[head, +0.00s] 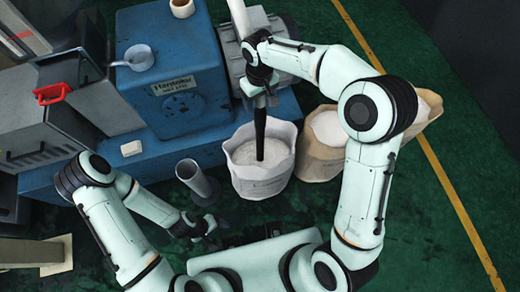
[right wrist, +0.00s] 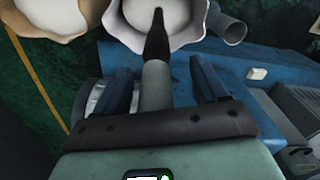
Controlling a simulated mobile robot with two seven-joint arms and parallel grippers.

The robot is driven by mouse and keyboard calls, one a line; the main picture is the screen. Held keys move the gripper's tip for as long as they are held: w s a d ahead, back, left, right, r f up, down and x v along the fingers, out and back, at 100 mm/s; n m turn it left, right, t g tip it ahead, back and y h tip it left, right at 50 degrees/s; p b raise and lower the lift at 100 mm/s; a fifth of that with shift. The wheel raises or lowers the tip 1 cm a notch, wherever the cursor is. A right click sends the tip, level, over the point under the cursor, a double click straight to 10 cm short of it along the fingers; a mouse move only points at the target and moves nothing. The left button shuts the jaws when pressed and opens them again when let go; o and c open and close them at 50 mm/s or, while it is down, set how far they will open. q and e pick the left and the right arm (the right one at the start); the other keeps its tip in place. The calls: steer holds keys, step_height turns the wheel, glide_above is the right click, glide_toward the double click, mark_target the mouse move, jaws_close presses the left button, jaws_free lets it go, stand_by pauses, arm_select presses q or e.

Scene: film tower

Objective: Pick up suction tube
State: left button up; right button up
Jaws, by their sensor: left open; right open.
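The suction tube has a pale upper part and a black lower end (head: 260,133). It stands nearly upright with its tip in the white material of an open sack (head: 262,178). It also shows in the right wrist view (right wrist: 157,85), running between the two blue fingers. My right gripper (head: 259,88) is open around the tube above its black part, with visible gaps on both sides in the right wrist view (right wrist: 160,80). In the head view the arm and hand partly hide the tube there. My left gripper (head: 203,228) is open and empty, low near the grey cylinder.
A grey open cylinder (head: 197,182) stands left of the sack. Further open sacks (head: 318,165) stand to its right. A blue machine (head: 175,75) fills the back, and a grey hopper with a red handle (head: 52,93) is at left. Green floor right of the yellow line is clear.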

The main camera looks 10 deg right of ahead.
mark_target(260, 111)
step_height(260, 111, down, 3)
steer(key=shift+w+r, duration=0.1)
steer(key=shift+w, duration=0.05)
steer(key=f, duration=0.5)
steer(key=shift+w+d, duration=0.1)
steer(key=shift+d, duration=0.2)
jaws_close()
steer(key=shift+w+r, duration=0.1)
stand_by(1.0)
